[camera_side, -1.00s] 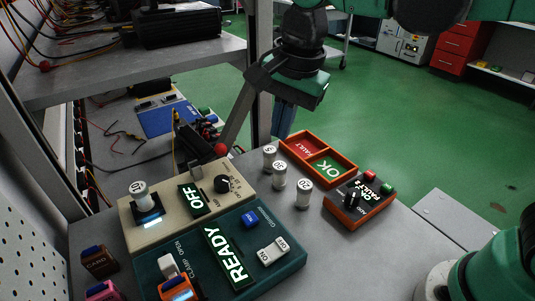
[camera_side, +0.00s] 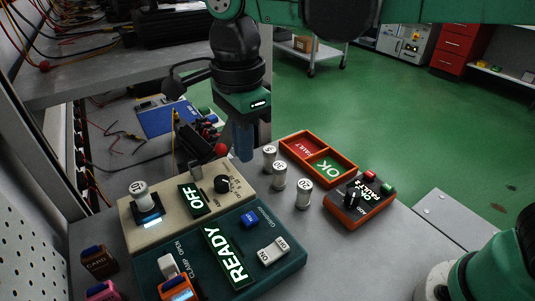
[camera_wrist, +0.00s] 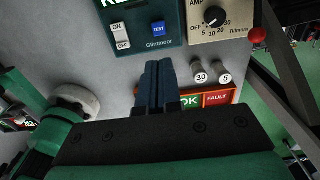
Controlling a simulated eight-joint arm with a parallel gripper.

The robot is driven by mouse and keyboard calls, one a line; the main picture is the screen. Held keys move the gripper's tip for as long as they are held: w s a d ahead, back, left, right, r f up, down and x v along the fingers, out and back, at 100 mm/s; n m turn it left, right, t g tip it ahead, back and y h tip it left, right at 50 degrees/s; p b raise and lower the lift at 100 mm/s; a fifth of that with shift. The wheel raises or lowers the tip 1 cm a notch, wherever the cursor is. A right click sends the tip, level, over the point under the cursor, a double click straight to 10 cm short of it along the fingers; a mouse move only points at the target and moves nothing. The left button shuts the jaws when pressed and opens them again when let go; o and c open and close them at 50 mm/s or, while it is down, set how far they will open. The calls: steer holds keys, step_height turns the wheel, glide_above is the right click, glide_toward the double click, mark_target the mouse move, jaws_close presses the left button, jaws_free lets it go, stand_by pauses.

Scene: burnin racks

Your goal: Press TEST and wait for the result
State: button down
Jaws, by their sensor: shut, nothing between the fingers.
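The teal tester box (camera_side: 285,262) sits on the grey bench and its display (camera_side: 229,256) reads READY. Its blue TEST button (camera_side: 250,219) is on the top face, and it also shows in the wrist view (camera_wrist: 158,28). A white ON/OFF rocker (camera_side: 273,250) is next to the button. The orange clamp piece (camera_side: 177,289) is at the tester's front left, by the CLAMP OPEN lettering. My gripper (camera_side: 244,155) is shut and empty, pointing down above and behind the tester, apart from the button. In the wrist view my fingers (camera_wrist: 157,65) are together below the button.
A beige supply (camera_side: 170,215) with an OFF display and a knob stands behind the tester. Weights labelled 5 (camera_side: 269,158), 30 (camera_side: 279,176) and 20 (camera_side: 304,194) stand right of it. An orange FAULT/OK tray (camera_side: 345,171) and an orange counter box (camera_side: 352,214) are farther right.

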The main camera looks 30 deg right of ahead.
mark_target(248, 217)
step_height(248, 217, down, 12)
steer(key=shift+f, duration=0.25)
stand_by(0.4)
steer(key=shift+f, duration=1)
step_height(248, 217, up, 14)
steer(key=shift+r, duration=0.25)
